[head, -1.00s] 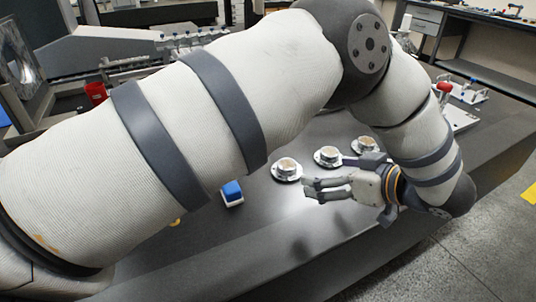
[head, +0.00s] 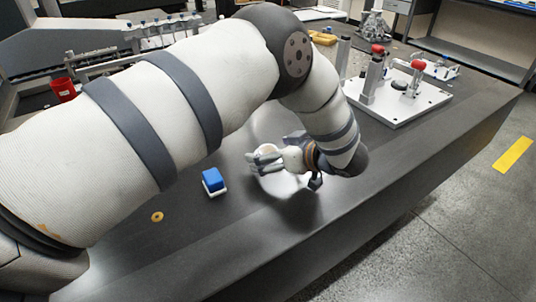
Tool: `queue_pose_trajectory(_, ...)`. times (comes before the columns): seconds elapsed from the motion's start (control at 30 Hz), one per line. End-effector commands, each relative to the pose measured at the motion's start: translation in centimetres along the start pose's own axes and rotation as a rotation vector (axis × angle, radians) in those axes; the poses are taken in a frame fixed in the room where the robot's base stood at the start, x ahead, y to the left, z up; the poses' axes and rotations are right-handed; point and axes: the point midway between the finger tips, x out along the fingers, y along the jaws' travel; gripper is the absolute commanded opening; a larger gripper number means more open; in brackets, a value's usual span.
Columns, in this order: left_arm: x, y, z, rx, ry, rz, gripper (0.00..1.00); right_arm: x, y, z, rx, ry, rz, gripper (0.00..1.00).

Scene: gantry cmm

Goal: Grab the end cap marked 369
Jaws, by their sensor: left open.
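My left gripper (head: 254,163) is open, with its fingers pointing left, low over the dark table. A pale round end cap (head: 267,149) shows just behind and partly under the fingers. My gripper covers much of it, and I cannot tell whether they touch. No number can be read on it, so I cannot tell whether it is the one marked 369. Two other end caps seen earlier are hidden behind my left arm. My right gripper is not in view.
A blue-topped block (head: 213,180) stands left of the gripper, and a small brass ring (head: 157,216) lies farther left. A white fixture plate (head: 407,105) with red-knobbed clamps is at right. The table's front strip is clear.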

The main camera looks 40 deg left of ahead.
Motion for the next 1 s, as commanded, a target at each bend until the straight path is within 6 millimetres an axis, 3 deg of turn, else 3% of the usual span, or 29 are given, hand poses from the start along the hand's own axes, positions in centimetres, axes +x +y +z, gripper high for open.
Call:
queue_pose_trajectory(0.07,0.0,0.0,0.0,0.0,0.0,0.0,0.9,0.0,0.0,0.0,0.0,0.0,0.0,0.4)
queue_pose_trajectory(0.1,0.0,0.0,0.0,0.0,0.0,0.0,0.85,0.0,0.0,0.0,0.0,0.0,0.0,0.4)
queue_pose_trajectory(0.4,-0.1,0.0,0.0,-0.001,0.0,0.0,0.19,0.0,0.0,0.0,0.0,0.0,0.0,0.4)
queue_pose_trajectory(0.77,-0.5,0.1,-0.8,-0.003,0.001,0.001,0.19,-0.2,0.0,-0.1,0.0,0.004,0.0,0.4)
queue_pose_trajectory(0.9,-1.8,0.1,-3.2,-0.007,0.001,0.002,0.19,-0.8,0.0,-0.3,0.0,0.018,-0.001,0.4)
queue_pose_trajectory(1.0,-4.5,1.1,-4.0,-0.004,-0.001,0.006,0.19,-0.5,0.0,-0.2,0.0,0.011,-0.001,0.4)
